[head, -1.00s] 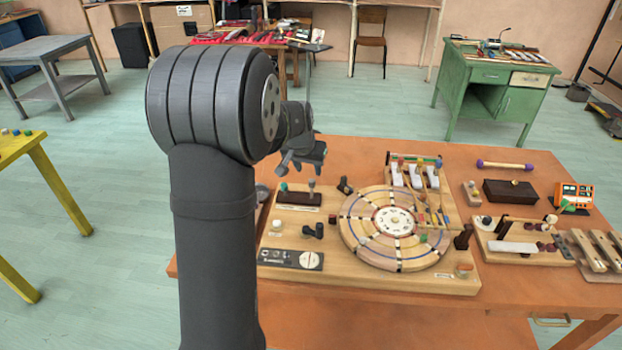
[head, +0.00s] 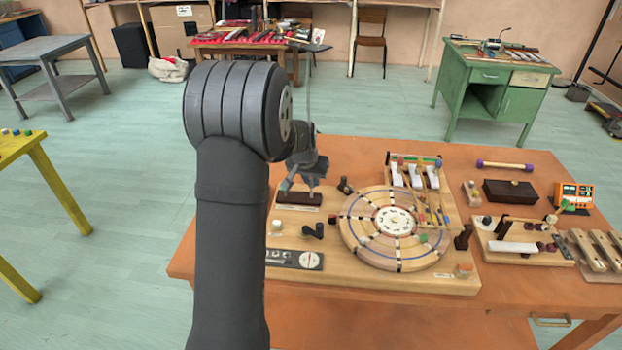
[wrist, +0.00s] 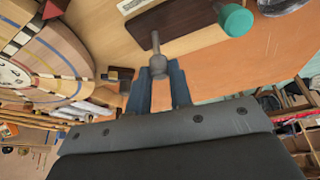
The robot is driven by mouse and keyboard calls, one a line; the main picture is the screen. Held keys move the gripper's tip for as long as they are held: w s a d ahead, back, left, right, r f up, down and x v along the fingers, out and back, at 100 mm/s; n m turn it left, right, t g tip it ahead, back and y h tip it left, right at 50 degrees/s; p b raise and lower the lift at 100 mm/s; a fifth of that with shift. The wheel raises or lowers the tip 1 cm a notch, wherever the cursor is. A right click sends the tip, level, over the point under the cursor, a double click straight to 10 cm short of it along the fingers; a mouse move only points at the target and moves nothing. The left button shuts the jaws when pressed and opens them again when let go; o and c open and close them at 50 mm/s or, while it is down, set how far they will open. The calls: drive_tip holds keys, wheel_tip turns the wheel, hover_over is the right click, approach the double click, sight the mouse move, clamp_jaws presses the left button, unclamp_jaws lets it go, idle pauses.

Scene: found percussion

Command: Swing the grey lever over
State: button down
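The grey lever (wrist: 156,43) is a short post with a rounded grey knob, standing on a dark brown block (head: 299,199) on the wooden board. In the wrist view its knob lies at the tips of my gripper (wrist: 160,76). My two blue-grey fingers are apart, with a gap between them; whether either touches the knob I cannot tell. A teal knob (wrist: 235,20) is at the other end of the block. In the head view my gripper (head: 302,184) is just above the block and hides much of the lever.
A large round wooden wheel (head: 394,224) is to the right on the same board. A small black knob piece (head: 345,186) stands between block and wheel. A white-topped knob (head: 277,227) and a grey dial panel (head: 295,259) are nearer the front.

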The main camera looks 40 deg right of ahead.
drive_tip(key=shift+s+a+f+t+h, duration=0.25)
drive_tip(key=shift+s+a+t+h, duration=0.65)
drive_tip(key=shift+t+h, duration=0.35)
drive_tip(key=c, duration=1.3)
unclamp_jaws()
drive_tip(key=v, duration=1.7)
drive_tip(key=shift+a, duration=0.2)
drive_tip(key=shift+s+r, duration=0.1)
drive_tip(key=x, duration=1.7)
drive_tip(key=shift+d+r, duration=0.1)
